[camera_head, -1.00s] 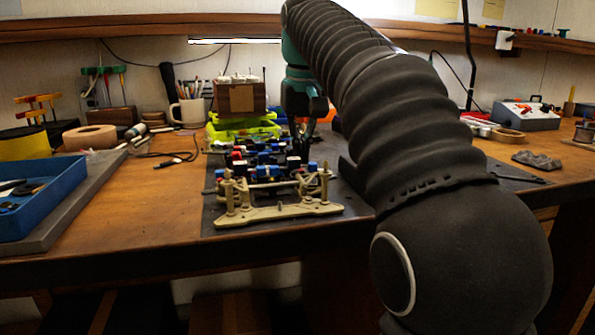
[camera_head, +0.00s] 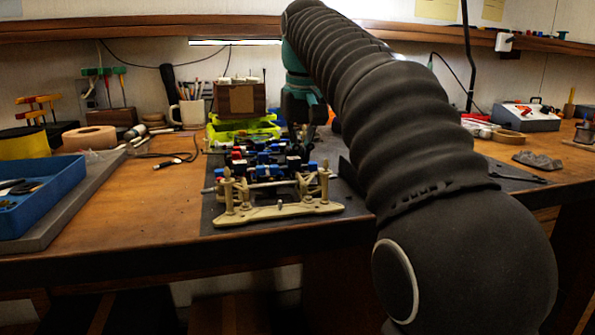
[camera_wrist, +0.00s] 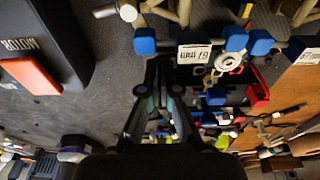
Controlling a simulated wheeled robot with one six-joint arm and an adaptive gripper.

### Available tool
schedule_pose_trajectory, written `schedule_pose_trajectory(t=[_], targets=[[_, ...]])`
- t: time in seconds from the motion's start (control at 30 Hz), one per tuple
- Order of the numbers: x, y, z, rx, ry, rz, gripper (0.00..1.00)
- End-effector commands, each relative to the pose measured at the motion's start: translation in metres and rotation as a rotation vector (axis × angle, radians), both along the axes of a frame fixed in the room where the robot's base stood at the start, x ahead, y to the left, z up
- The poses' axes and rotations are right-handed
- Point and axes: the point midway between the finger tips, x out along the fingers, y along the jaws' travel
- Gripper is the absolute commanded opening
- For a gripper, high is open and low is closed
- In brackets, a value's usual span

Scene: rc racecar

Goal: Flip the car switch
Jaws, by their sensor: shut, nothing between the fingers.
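The car (camera_head: 275,210) is an open tan chassis with blue, red and black parts, on a dark mat on the workbench. In the wrist view its crossbar with blue blocks (camera_wrist: 235,40) and a white label shows near the top. A small red part (camera_wrist: 258,96) sits right of my fingers; I cannot tell whether it is the switch. My gripper (camera_wrist: 161,66) is shut and empty, its fingertips just below the crossbar in that picture. In the head view my gripper (camera_head: 304,125) is over the car's far part, partly hidden. Contact cannot be judged.
A black box with an orange block (camera_wrist: 30,76) lies left in the wrist view. Behind the car are a green tray (camera_head: 240,128) and a brown box (camera_head: 236,98). A blue bin (camera_head: 45,200) stands at left. Bench space left of the mat is mostly clear.

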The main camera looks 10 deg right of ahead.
Motion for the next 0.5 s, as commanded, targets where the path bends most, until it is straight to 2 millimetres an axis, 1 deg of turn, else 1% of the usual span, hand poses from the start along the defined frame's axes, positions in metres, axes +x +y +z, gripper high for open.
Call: schedule_pose_trajectory(t=[0.3, 0.4, 0.5], targets=[[0.0, 0.0, -0.0051, 0.0, 0.002, 0.0, 0.0], [-0.0001, 0.0, -0.0029, 0.0, 0.003, 0.0, 0.0], [-0.0001, 0.0, 0.0033, 0.0, 0.003, 0.0, 0.0]])
